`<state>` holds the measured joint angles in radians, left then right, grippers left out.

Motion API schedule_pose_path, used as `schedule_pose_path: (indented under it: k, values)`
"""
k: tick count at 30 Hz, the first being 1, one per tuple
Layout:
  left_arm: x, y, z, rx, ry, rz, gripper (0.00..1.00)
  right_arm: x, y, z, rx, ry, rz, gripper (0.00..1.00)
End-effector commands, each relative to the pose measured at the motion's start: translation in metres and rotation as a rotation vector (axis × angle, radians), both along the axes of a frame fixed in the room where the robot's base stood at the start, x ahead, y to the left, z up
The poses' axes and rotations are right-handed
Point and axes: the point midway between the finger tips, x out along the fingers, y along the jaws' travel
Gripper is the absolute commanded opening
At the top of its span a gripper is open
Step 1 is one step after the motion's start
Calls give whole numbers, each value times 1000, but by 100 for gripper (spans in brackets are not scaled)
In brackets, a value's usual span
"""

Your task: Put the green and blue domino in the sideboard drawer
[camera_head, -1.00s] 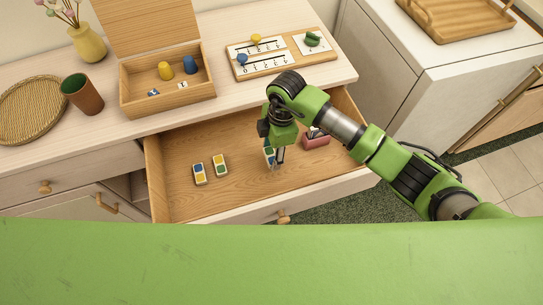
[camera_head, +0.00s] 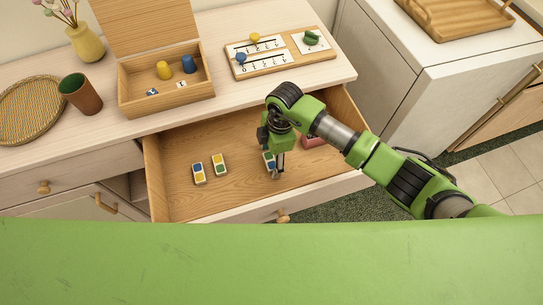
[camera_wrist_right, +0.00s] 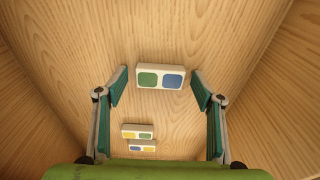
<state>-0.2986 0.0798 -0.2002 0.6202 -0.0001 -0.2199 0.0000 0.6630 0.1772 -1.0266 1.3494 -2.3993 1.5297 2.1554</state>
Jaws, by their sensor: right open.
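The green and blue domino (camera_wrist_right: 161,77) is inside the open sideboard drawer (camera_head: 180,208), between the spread fingers of my right gripper (camera_wrist_right: 160,84), with a gap on each side. In the head view the domino (camera_head: 269,159) is partly hidden by the right gripper (camera_head: 277,173), which points down into the drawer. I cannot tell whether the domino lies flat on the drawer floor. The right gripper is open. My left gripper is not in view.
A blue and yellow domino (camera_head: 199,174) and a yellow and green domino (camera_head: 219,165) lie at the drawer's left. A red object (camera_head: 312,140) is behind the gripper. On top stand a wooden box (camera_head: 165,108), a brown cup (camera_head: 82,94) and a number board (camera_head: 285,64).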

Motion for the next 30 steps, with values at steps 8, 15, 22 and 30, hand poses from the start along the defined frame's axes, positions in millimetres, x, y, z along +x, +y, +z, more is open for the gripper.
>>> schedule_pose_path:
  k: [8,15,22,30]
  values:
    - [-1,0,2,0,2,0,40,2,-3,32,1,-4,0,62]
    - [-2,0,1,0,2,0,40,4,-9,83,1,-4,0,62]
    - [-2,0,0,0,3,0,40,5,-13,115,1,-2,0,62]
    - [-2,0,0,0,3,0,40,4,-14,122,0,1,-1,62]
